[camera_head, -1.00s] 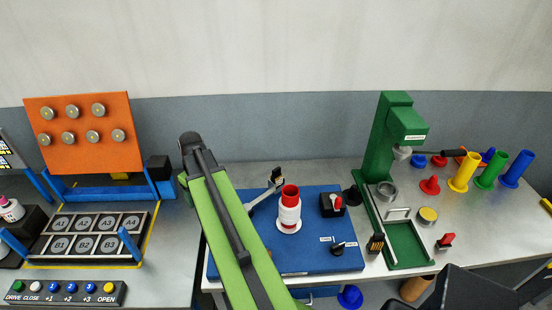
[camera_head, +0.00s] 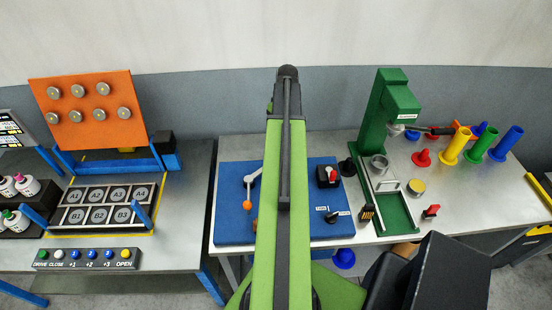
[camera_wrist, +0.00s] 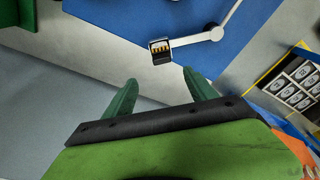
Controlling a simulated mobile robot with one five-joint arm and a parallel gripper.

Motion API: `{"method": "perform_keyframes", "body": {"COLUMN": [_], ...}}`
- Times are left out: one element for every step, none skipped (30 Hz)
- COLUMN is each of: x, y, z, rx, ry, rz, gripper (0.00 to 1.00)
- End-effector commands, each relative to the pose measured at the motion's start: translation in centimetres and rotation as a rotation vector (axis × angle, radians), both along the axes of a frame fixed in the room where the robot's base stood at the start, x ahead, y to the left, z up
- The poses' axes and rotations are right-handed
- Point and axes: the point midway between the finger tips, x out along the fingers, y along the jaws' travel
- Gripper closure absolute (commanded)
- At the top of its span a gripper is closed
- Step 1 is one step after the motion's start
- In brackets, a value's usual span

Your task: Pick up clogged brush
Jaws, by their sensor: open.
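My gripper (camera_wrist: 163,90) is open and empty in the wrist view, its two green fingers spread apart. Beyond the fingertips, a small black block with gold stripes (camera_wrist: 162,52) sits at the end of a pale jointed lever (camera_wrist: 216,33) over the blue board. A gap shows between block and fingers. In the head view the lever (camera_head: 250,182) has an orange knob, and my arm hides its far end. A similar dark striped piece (camera_head: 367,213) stands beside the green press. I cannot tell from its look which piece is clogged.
The blue board (camera_head: 232,223) carries black switches on its right. The green press (camera_head: 388,105) stands right of it, with red, yellow, green and blue spools (camera_head: 506,143) beyond. An orange panel (camera_head: 88,112) and labelled tray (camera_head: 66,228) lie left. A gap separates the benches.

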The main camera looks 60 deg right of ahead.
Motion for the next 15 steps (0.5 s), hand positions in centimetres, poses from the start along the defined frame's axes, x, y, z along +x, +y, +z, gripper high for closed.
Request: {"method": "perform_keyframes", "body": {"x": [0.2,0.3,0.4,0.5,0.6,0.7,0.8,0.9,1.0,1.0,1.0,1.1,1.1,1.1,1.1], "y": [-0.1,-0.1,-0.1,-0.1,-0.1,-0.2,-0.2,-0.2,-0.2,-0.2,-0.2,-0.2,-0.2,-0.2,-0.2], "z": [-2.2,-2.8,-3.6,-4.2,-4.8,-5.6,-6.1,-6.6,-7.0,-7.2,-7.2,-7.2,-7.1,-7.0,-7.0], "rx": [0.0,0.0,0.0,0.0,0.0,0.0,0.0,0.0,0.0,0.0,0.0,0.0,0.0,0.0,0.0], "ry": [0.0,0.0,0.0,0.0,0.0,0.0,0.0,0.0,0.0,0.0,0.0,0.0,0.0,0.0,0.0], "rz": [0.001,0.001,0.001,0.001,0.001,0.001,0.001,0.001,0.001,0.001,0.001,0.001,0.001,0.001,0.001], "gripper": [0.35,0.35,0.35,0.35,0.35,0.35,0.35,0.35,0.35,0.35,0.35,0.35,0.35,0.35,0.35]}}
